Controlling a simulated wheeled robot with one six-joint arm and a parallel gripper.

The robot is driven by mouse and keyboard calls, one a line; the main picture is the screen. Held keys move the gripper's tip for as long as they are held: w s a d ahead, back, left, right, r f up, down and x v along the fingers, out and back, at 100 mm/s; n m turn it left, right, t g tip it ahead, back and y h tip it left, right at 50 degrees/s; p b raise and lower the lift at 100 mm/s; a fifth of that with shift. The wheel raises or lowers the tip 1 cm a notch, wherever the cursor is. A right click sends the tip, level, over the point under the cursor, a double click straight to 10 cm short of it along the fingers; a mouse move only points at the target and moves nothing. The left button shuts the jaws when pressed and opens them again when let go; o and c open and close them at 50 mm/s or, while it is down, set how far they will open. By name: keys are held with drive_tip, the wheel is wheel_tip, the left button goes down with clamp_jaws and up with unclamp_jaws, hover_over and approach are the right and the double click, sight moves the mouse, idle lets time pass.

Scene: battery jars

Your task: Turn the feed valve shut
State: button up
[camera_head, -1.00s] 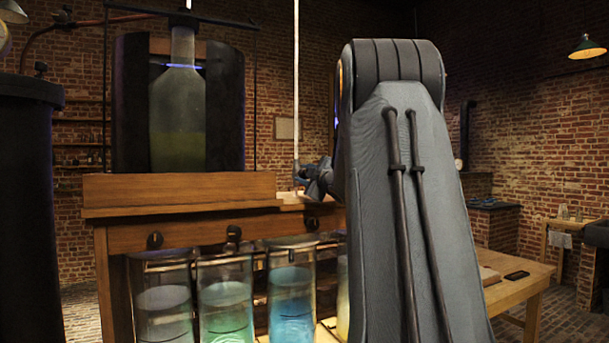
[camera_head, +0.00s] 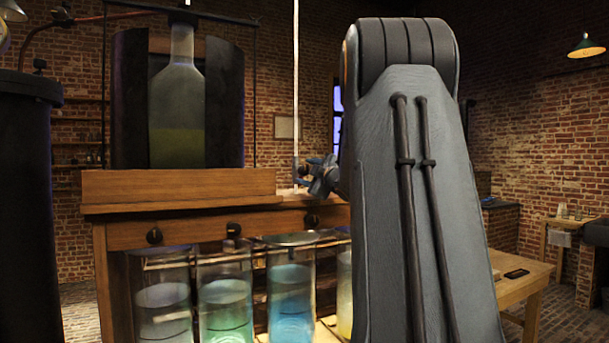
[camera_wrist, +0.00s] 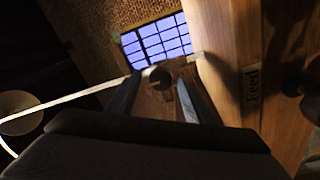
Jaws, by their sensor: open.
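The wooden bench front in the camera_head view carries dark round knobs, one at the left (camera_head: 154,237), one in the middle (camera_head: 233,230) and one at the right (camera_head: 311,220). My gripper (camera_head: 318,176) is just above the right one, partly hidden by my arm. In the wrist view, my gripper (camera_wrist: 163,98) is open, and a small round knob (camera_wrist: 156,77) shows between its fingers. I cannot tell whether they touch it. A "Feed" label (camera_wrist: 252,84) is on the wood to the right, beside a dark knob (camera_wrist: 297,85). Which knob is the feed valve is unclear.
Several glass jars with coloured liquid, one blue (camera_head: 291,300), stand below the knobs. A thin pale upright rod (camera_head: 296,90) runs close to my gripper. A large glass bottle (camera_head: 177,110) stands on the bench. A low table (camera_head: 525,284) is at the right.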

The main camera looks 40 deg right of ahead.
drive_tip(key=b+v, duration=0.1)
drive_tip(key=v, duration=0.4)
drive_tip(key=shift+s, duration=0.2)
idle(0.4)
